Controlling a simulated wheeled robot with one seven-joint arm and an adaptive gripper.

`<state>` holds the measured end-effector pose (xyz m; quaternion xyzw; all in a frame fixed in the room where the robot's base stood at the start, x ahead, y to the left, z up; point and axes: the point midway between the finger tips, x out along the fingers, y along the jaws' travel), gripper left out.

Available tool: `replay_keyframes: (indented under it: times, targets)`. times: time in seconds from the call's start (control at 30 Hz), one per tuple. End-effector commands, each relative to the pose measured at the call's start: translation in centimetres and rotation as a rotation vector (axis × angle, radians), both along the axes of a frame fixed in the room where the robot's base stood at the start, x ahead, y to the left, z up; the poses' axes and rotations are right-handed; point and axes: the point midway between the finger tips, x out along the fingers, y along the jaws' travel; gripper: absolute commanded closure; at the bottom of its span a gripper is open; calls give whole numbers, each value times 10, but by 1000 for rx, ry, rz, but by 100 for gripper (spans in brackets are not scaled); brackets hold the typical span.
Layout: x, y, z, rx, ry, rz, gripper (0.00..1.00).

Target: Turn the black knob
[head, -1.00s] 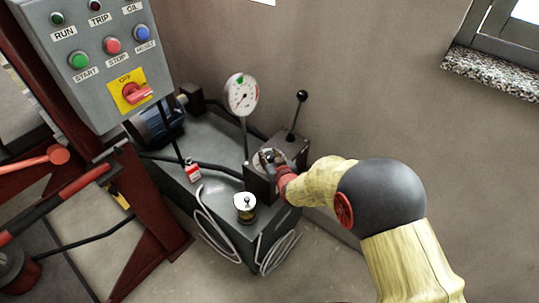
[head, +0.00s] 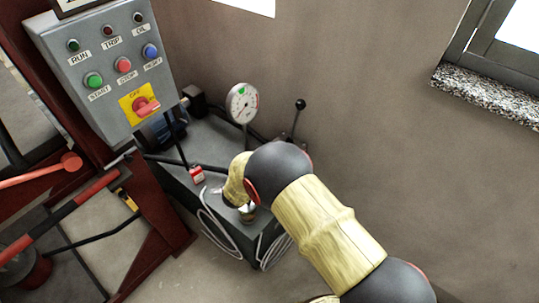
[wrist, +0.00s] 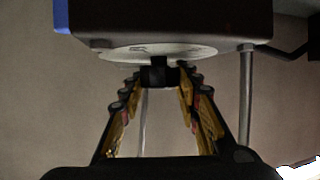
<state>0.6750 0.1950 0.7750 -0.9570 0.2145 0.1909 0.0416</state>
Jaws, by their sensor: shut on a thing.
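The black knob (wrist: 158,71) shows in the wrist view, in front of a pale round dial plate (wrist: 120,53) on the grey valve box (wrist: 190,20). My gripper (wrist: 159,78) has its fingertips on both sides of the knob and is shut on it. In the head view my arm covers the gripper, the knob and most of the valve box. The black-balled lever (head: 299,105) on top of that box still shows.
A round gauge (head: 242,103) stands on a post close behind my arm. The control box (head: 110,75) with several buttons and a red switch is at the upper left.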

Motion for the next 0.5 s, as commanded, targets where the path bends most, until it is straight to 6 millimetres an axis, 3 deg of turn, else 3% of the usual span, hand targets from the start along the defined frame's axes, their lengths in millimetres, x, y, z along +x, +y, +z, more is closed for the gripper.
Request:
replay_keyframes:
  times: [0.5]
  targets:
    - [1, 1, 0, 1, -2, -461, 93]
